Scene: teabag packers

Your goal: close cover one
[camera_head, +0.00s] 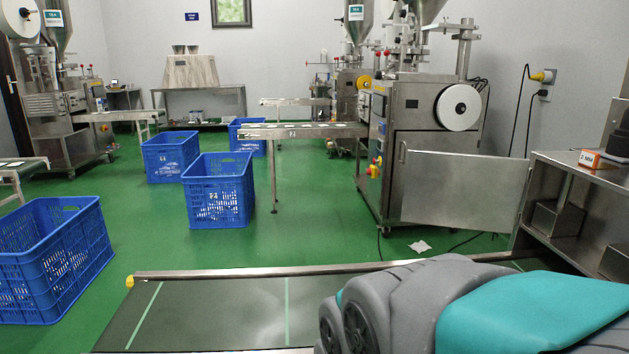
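A flat steel cover (465,189) stands swung out to the right from the front of the steel packing machine (412,118), so it looks open. Its left edge is by the machine's cabinet and its right end reaches near the steel shelf unit. Only one such open panel is clear to me. My arm, grey and teal, fills the lower right in front of the conveyor. My gripper is not in this view, so its state and its distance to the cover do not show.
A dark conveyor (220,310) crosses the foreground between me and the machine. A steel shelf unit (577,166) stands right of the cover. Blue crates (218,190) stand on the left. Cables and a white scrap (420,246) lie below the cover. Green floor is free mid-room.

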